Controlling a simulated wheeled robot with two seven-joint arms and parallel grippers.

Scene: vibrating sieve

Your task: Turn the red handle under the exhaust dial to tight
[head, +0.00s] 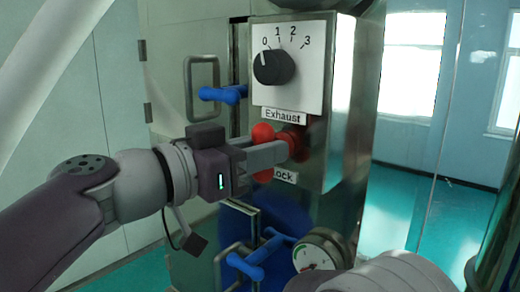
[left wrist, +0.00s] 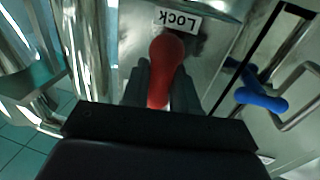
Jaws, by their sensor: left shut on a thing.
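The red handle (head: 262,133) is on the metal box front, under the dark exhaust dial (head: 273,67) and its "Exhaust" label (head: 284,115). The dial's mark points near 0. A label reading "Lock" (head: 284,177) is just below the handle. My left gripper (head: 283,152) reaches in from the left and is shut on the handle, partly hiding it. In the left wrist view the red handle (left wrist: 167,62) lies between the two dark fingers, its rounded end by the "Lock" label (left wrist: 177,19). My right gripper is not in view.
Blue latches (head: 224,95) and a metal pull handle (head: 202,82) stick out left of the box. More blue latches (head: 258,260) and a round gauge (head: 318,254) are below. A grey part of my own arm is at the bottom right.

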